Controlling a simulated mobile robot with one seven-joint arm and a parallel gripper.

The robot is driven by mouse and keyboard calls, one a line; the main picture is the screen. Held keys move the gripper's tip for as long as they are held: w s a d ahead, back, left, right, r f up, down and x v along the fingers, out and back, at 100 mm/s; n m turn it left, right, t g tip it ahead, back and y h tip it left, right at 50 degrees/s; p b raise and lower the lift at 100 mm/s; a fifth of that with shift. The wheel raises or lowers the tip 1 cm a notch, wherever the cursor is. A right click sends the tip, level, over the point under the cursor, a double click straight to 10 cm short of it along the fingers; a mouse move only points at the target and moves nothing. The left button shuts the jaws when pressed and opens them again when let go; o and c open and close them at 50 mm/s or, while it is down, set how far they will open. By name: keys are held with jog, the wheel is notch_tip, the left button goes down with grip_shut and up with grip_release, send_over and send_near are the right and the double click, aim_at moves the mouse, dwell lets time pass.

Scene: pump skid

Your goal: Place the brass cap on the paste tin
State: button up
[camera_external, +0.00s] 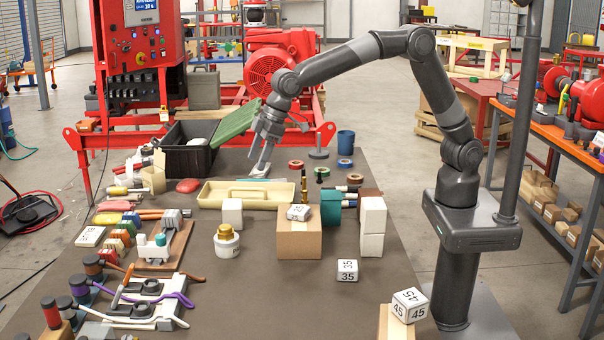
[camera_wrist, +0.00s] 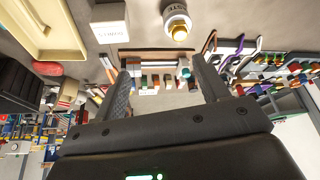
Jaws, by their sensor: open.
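The paste tin (camera_external: 227,247) is a short white jar standing upright on the brown bench top, left of a cardboard box. The brass cap (camera_external: 225,231) sits on top of the tin and looks level; whether it is fully seated cannot be told. In the wrist view the labelled tin (camera_wrist: 175,12) is at the top edge, with the gold cap (camera_wrist: 180,32) on its end. My gripper (camera_external: 264,160) is at the far side of the bench, behind the cream tray and well away from the tin. Its fingers (camera_wrist: 163,85) are apart with nothing held between them.
A cream tray (camera_external: 210,191) lies between my gripper and the tin. A white block (camera_external: 232,212) stands just behind the tin. The cardboard box (camera_external: 299,241) is to its right. Clamps and tools crowd the left side. The bench in front of the tin is clear.

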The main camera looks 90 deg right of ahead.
jog(key=s+d+r+m, duration=0.1)
jog(key=s+d+r, duration=0.5)
jog(key=s, duration=0.4)
jog(key=s+d+r+m, duration=0.1)
jog(key=s+d+r, duration=0.3)
jog(key=s+d, duration=0.6)
jog(key=s+d+f+m, duration=0.1)
jog(key=s+d+f, duration=0.1)
jog(key=s, duration=0.9)
jog(key=s+d+f+t+h, duration=0.1)
jog(key=s+d+f, duration=0.2)
jog(key=s, duration=0.7)
jog(key=shift+s+d+m, duration=0.4)
jog(key=shift+d, duration=0.05)
